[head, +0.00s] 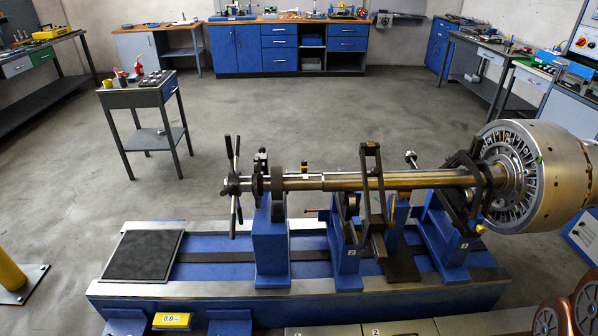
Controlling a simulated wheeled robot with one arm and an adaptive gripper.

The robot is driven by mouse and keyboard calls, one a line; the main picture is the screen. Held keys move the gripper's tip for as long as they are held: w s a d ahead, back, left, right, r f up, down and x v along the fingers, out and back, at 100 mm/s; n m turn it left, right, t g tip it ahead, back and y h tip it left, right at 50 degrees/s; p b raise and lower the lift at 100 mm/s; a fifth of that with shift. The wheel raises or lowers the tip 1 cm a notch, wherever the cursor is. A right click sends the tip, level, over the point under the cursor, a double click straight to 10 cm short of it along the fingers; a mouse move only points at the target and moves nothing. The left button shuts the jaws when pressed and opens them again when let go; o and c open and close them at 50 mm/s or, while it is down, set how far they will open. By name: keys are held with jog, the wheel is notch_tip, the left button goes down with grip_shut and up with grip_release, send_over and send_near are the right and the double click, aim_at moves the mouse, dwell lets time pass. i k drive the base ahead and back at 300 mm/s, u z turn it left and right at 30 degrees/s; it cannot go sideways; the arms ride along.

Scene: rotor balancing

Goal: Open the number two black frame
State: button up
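The black frame (364,166) near the blue stand marked 2 (348,262) is upright, with a small brass-coloured knob (371,143) at its top. It stands at the long steel shaft (320,182); I cannot tell whether it is latched around the shaft. Another black frame (465,160) is at the blue stand marked 1 (455,250), close to the large rotor (545,175). My gripper is not in view.
The shaft lies over the blue machine bed (215,272), with a star-shaped handle (232,185) at its left end. A dark plate (143,255) lies on the bed's left end. A small cart (140,97) stands behind on open floor. Blue cabinets (285,47) line the back wall.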

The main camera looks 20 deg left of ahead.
aim_at(372, 222)
jog(key=u, duration=1.45)
jog(key=i, duration=1)
